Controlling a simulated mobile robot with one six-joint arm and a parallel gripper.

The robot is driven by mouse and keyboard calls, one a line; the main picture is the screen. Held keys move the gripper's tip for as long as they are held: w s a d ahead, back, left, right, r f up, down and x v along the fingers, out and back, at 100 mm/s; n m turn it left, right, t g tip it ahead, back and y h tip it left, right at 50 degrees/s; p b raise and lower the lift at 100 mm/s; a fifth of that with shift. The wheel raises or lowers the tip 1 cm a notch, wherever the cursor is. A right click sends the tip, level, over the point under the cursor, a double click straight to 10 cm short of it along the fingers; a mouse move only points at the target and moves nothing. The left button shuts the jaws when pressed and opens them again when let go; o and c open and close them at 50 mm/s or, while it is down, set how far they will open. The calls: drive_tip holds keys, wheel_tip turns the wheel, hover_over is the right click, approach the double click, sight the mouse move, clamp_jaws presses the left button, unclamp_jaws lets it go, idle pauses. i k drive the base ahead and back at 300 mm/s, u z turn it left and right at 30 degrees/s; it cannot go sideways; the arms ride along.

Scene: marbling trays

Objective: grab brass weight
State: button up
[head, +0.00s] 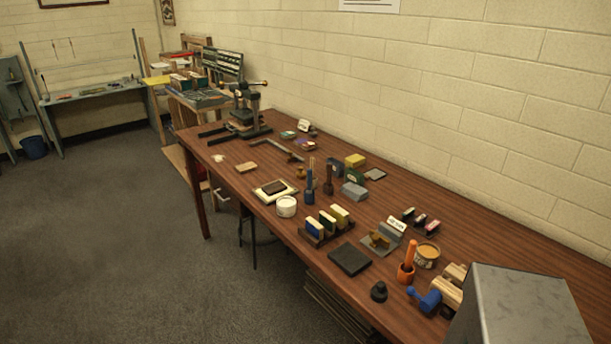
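A small brass-coloured knob-like piece (300,173) stands upright on the long brown wooden table (335,263), around the middle of its length. It looks like the brass weight, but it is too small here to be sure. It stands left of the dark upright tools and behind the cream tray. A second brownish-gold piece (379,240) sits on a flat grey plate (381,246) nearer to me; I cannot tell what it is. My gripper is not in view.
A black press (243,120) stands far left. Grey floor (130,240) beside the table is clear.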

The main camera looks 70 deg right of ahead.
sight(300, 174)
drive_tip(key=z, duration=1.1)
drive_tip(key=i, duration=0.75)
drive_tip(key=u, duration=0.5)
